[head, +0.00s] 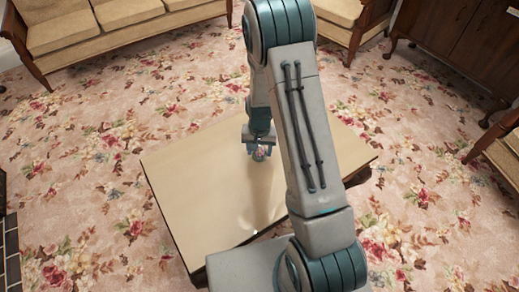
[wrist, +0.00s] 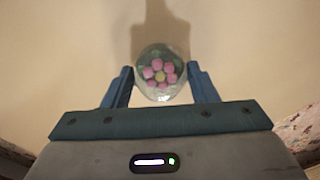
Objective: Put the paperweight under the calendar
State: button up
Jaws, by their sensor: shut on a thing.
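In the head view the paperweight (head: 260,155) shows small beneath my gripper (head: 259,149), over the far part of the tan tabletop (head: 200,185). I cannot tell whether it touches the tabletop. I see no calendar in either view.
The visible tabletop is otherwise bare; my arm hides part of it. Floral carpet (head: 90,160) surrounds the table. A sofa (head: 100,30) stands at the upper left, an armchair (head: 335,15) at the top, and a dark wooden cabinet (head: 455,40) at the upper right.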

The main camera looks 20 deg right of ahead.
jog(key=shift+f, duration=0.15)
jog(key=o, duration=1.2)
notch_tip(320, 180, up, 13)
jog(key=p, duration=0.3)
jog(key=s+r+n, duration=0.1)
jog(key=s+r, duration=0.5)
jog(key=s+r+n+t, duration=0.1)
jog(key=s+r, duration=0.4)
jog(key=s, duration=0.2)
jog(key=s+r+n, duration=0.2)
jog(key=s+r, duration=0.4)
jog(key=s, duration=0.1)
jog(key=shift+s+d+r+t, duration=0.2)
jog(key=shift+s+r+t, duration=0.05)
jog(key=shift+r+t, duration=0.05)
